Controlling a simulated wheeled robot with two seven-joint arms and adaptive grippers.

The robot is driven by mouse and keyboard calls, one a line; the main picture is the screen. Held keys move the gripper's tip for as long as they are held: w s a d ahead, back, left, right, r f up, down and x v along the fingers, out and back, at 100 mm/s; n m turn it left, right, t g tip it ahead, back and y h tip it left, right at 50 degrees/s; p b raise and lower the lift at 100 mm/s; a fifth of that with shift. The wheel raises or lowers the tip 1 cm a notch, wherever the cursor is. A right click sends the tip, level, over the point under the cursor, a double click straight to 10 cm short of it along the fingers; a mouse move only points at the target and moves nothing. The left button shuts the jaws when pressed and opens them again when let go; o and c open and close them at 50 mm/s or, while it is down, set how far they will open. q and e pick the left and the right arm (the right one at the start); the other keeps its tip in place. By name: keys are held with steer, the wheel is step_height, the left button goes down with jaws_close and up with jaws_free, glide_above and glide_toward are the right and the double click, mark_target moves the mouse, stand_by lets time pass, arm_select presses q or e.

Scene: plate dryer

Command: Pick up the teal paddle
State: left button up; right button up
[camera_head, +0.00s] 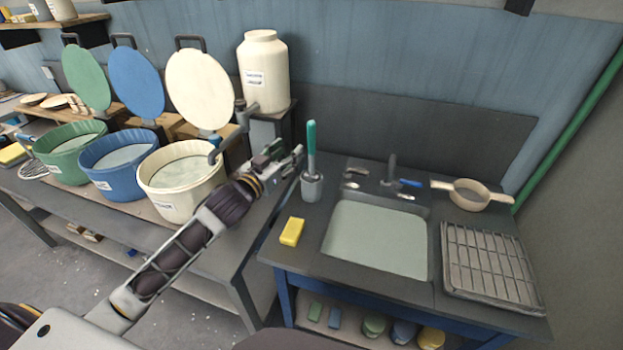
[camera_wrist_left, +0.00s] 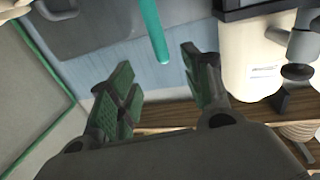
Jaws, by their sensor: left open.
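The teal paddle (camera_head: 311,137) stands upright, its handle up and its lower end hidden in a small grey cup (camera_head: 312,188) on the dark counter, left of the sink. My left gripper (camera_head: 295,160) is just left of the paddle, near the lower part of the handle and above the cup. In the left wrist view the teal handle (camera_wrist_left: 151,25) comes in from the top, and its end lies in line with the gap between the open fingers of my left gripper (camera_wrist_left: 158,72). The fingers hold nothing. My right gripper is not in view.
The sink (camera_head: 378,238) has a faucet (camera_head: 391,168) behind it. A yellow sponge (camera_head: 292,231) lies in front of the cup. A strainer (camera_head: 470,195) and a rack (camera_head: 487,265) are at the right. A cream bucket (camera_head: 181,196) and large jar (camera_head: 263,80) stand left.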

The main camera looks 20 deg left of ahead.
mark_target(309, 133)
arm_select(q)
steer(key=shift+w, duration=0.1)
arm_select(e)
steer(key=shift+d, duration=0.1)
arm_select(q)
steer(key=shift+p+x, duration=0.6)
steer(key=shift+x, duration=3.2)
steer(key=shift+w+d, duration=0.15)
steer(key=shift+w, duration=0.3)
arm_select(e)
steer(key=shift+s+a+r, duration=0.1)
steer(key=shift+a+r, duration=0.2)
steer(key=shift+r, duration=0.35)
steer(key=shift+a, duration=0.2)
